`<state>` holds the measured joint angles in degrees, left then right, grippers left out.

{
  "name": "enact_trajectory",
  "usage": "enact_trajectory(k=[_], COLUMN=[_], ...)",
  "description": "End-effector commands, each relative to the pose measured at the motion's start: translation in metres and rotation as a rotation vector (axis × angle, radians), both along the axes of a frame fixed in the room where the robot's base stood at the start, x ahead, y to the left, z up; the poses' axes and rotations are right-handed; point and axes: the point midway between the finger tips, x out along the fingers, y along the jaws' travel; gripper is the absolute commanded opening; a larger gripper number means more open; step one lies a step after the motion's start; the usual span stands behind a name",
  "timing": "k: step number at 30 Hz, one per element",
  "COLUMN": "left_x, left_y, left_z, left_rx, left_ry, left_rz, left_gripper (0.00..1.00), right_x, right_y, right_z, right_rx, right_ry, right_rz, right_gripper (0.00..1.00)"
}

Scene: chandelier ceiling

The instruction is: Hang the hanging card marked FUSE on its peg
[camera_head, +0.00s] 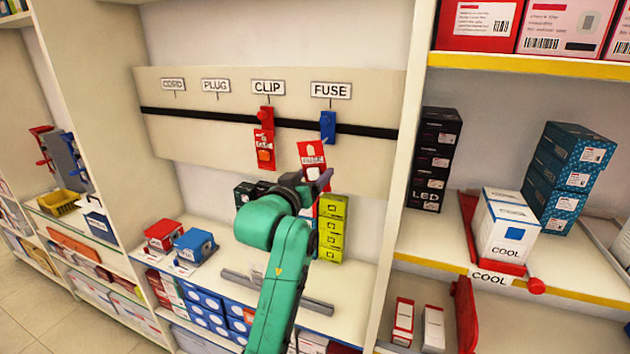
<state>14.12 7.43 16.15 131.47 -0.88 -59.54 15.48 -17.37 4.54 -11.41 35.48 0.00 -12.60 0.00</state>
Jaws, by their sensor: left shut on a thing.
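A red and white card (311,153) is held by my left gripper (318,180); its lettering is too small to read surely. The card is below and slightly left of the blue peg (328,127), which sits on the black rail under the FUSE sign (331,91). The gripper is shut on the card's lower part, and its wrist hides some of what lies behind. Whether the card touches the board cannot be told. My right gripper is not in view.
A red card (264,150) hangs under the CLIP sign (267,88). The rail under CORD (173,85) and PLUG (216,86) is bare. Yellow-green boxes (331,229) stand below the board. A shelf upright (405,150) stands to the right.

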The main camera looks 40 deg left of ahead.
Motion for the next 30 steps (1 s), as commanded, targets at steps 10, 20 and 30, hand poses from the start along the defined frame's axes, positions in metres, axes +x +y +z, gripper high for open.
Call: enact_trajectory(k=[10,20,30], left_x=[0.025,0.048,0.072], left_y=[0.008,0.016,0.025], left_z=[-0.003,-0.005,-0.006], left_rx=[0.001,0.001,0.001], left_ry=[-0.002,-0.003,-0.002], left_rz=[0.0,0.001,0.001], left_gripper=[0.43,0.43,0.43], right_x=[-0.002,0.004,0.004], right_y=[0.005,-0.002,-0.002], right_z=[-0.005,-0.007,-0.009], right_rx=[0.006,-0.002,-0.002], right_ry=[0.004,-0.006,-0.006], right_rz=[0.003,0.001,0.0], right_gripper=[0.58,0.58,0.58])
